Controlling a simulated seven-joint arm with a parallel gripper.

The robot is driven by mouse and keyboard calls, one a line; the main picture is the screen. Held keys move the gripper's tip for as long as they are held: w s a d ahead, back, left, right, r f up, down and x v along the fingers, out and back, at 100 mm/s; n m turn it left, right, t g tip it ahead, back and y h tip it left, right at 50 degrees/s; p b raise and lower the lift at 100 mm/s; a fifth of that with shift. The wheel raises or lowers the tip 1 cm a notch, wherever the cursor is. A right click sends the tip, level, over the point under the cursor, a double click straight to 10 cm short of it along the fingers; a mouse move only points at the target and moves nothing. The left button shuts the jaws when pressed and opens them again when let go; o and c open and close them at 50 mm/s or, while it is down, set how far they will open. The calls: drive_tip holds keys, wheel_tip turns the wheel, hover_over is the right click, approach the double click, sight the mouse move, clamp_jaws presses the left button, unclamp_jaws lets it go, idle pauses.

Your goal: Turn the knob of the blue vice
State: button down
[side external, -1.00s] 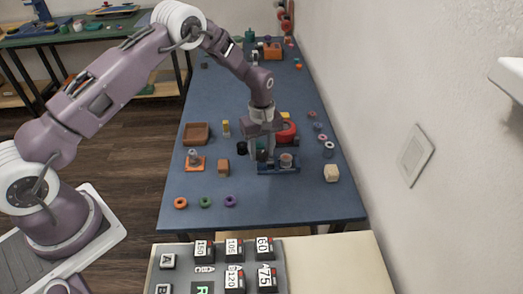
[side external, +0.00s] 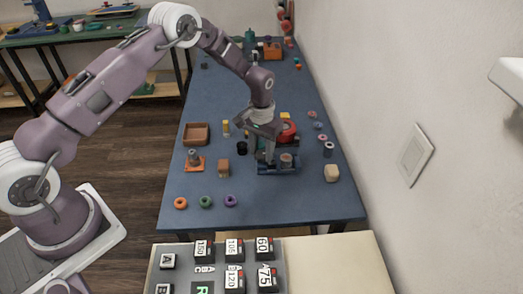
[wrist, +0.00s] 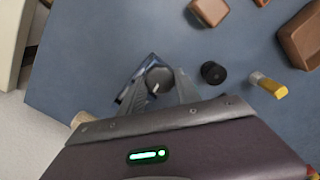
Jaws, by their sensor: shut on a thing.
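The blue vice (side external: 278,170) stands on the blue table, with a grey-brown round part on top of it at its right side in the side view. My gripper (side external: 266,158) points down at the left part of the vice. In the wrist view a dark round knob with a white mark (wrist: 158,78) sits between the two fingers of my gripper (wrist: 160,84), which are shut on it. A blue part of the vice (wrist: 127,92) shows beside the left finger. The rest of the vice is hidden below my gripper.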

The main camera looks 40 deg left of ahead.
drive_tip(key=m, duration=0.4)
drive_tip(key=shift+r+m, duration=0.1)
drive_tip(key=shift+m, duration=0.2)
drive_tip(key=m, duration=0.4)
drive_tip(key=shift+w, duration=0.1)
drive_tip(key=m, duration=0.5)
drive_tip(key=shift+m, duration=2.2)
drive_tip(key=c, duration=0.9)
unclamp_jaws()
drive_tip(key=shift+o, duration=0.2)
